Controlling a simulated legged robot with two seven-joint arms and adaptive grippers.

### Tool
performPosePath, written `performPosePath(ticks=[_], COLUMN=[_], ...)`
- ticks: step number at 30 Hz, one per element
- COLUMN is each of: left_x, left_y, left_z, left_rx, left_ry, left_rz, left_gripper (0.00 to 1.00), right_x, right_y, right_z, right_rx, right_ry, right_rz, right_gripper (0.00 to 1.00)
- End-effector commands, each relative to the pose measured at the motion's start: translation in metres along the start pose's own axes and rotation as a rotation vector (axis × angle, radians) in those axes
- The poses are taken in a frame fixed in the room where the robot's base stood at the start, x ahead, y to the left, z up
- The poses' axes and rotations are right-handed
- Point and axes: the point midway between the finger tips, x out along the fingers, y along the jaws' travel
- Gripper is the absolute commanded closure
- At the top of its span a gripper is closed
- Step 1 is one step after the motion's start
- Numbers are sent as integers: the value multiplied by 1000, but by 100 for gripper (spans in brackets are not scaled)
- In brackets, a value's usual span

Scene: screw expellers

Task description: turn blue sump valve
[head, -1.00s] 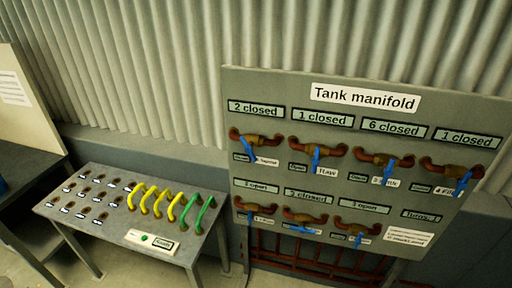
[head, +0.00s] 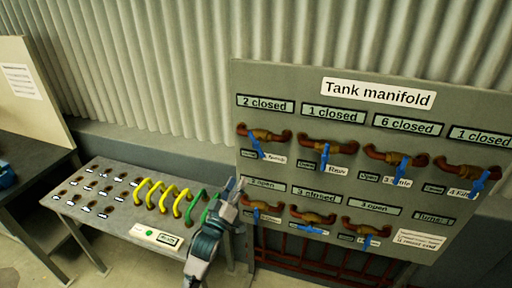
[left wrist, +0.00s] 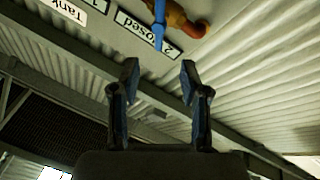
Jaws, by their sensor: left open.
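The Tank manifold board (head: 300,82) carries two rows of red pipe valves with brass bodies and blue handles. The upper row has a far-left valve (head: 264,135), then others to its right; the lower row has a left valve (head: 265,206), a middle valve (head: 312,217) and a right valve (head: 366,230). The small name plates are mostly too blurred to tell which is the sump valve. My left gripper (head: 236,184) is open and empty, at the board's lower left edge. In the left wrist view its fingers (left wrist: 160,80) stand apart, below a blue handle (left wrist: 159,25). My right gripper is not in view.
A grey bench (head: 120,222) with sockets and yellow and green hoses (head: 160,196) stands left of the board, close to my left arm. A dark table (head: 30,165) is at the far left. A corrugated wall (head: 130,70) rises behind.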

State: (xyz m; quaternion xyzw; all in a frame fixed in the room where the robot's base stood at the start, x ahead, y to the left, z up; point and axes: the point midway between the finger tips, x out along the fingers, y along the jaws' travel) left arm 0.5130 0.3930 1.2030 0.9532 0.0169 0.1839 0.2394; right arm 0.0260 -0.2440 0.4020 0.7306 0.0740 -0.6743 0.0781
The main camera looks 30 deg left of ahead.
Motion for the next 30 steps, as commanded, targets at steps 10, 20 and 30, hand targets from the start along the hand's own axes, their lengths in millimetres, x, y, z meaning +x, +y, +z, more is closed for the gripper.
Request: performPosePath(ticks=[10,20,30], left_x=[78,145,163], left_y=[1,0,-1], left_z=[-2,-1,1], left_rx=[2,3,3], left_ry=[0,-1,-2], left_rz=[0,-2,-1], left_gripper=[55,55,55], right_x=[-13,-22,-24], right_y=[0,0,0], right_z=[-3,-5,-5], right_rx=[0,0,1], right_ry=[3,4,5], right_rz=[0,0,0], right_gripper=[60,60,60])
